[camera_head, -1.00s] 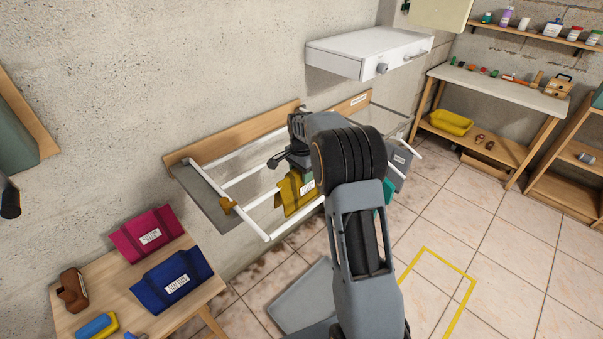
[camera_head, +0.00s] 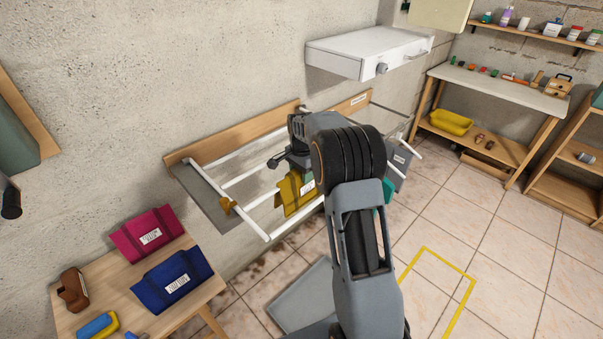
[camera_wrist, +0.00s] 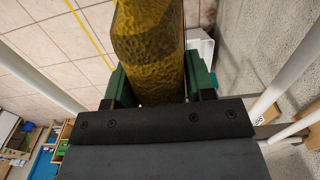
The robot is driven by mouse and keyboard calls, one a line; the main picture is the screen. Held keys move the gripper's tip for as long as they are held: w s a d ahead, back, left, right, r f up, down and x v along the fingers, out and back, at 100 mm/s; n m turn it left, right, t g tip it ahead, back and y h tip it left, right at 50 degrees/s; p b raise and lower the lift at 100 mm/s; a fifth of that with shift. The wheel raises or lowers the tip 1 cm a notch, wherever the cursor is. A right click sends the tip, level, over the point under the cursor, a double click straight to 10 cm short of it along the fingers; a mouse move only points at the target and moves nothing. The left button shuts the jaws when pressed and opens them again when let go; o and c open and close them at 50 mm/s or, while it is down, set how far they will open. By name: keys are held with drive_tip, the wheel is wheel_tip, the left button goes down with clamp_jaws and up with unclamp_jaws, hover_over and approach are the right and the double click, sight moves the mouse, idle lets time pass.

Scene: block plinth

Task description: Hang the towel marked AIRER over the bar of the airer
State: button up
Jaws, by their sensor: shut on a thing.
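A mustard-yellow towel (camera_head: 294,192) with a white label, too small to read, hangs at the front of the airer in the head view. In the wrist view the yellow towel (camera_wrist: 150,45) fills the space between the green fingers of my gripper (camera_wrist: 156,88), which is shut on it. The airer (camera_head: 252,225) has white bars and is fixed to the wall below a wooden board. The towel is close to the front bar; I cannot tell whether it rests on it. My arm hides the middle of the airer and part of the towel.
A wooden table (camera_head: 125,290) at lower left holds a magenta towel (camera_head: 146,234) and a blue towel (camera_head: 172,281). A grey labelled towel (camera_head: 400,165) and a teal cloth (camera_head: 388,190) show behind my arm. A white wall unit (camera_head: 345,60) hangs above the airer.

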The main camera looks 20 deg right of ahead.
drive_tip(key=shift+f+b, duration=0.3)
drive_tip(key=shift+f, duration=0.2)
drive_tip(key=shift+f, duration=0.15)
drive_tip(key=o, duration=1.6)
drive_tip(key=shift+r+p, duration=1.75)
drive_tip(key=shift+r, duration=0.8)
